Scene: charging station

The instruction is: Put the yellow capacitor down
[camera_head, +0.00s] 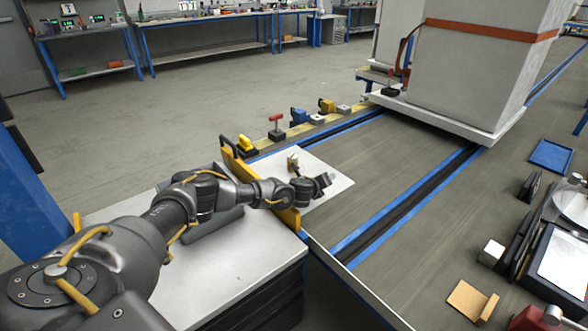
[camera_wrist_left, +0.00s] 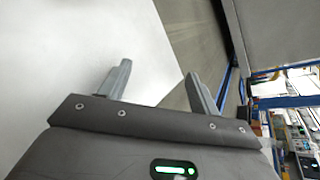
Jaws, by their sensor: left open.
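My left arm reaches in from the left in the head view, over a grey cabinet and a yellow upright edge. My left gripper (camera_head: 322,182) is above a white plate (camera_head: 335,165). In the left wrist view the gripper (camera_wrist_left: 158,85) has its two fingers spread apart with nothing between them. A small tan-and-dark piece (camera_head: 292,163) stands on the white plate behind the gripper; I cannot tell what it is. Yellow pieces stand on the strip beyond, one at the near end (camera_head: 247,144) and one farther along (camera_head: 327,105). I cannot tell which is the yellow capacitor. My right gripper is out of view.
A red-topped piece (camera_head: 276,125) and a blue piece (camera_head: 299,116) stand between the yellow ones. A large white block (camera_head: 470,60) with an orange band stands at the back right. Blue rails (camera_head: 410,205) edge the grey lane. A blue tray (camera_head: 550,155) lies at right.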

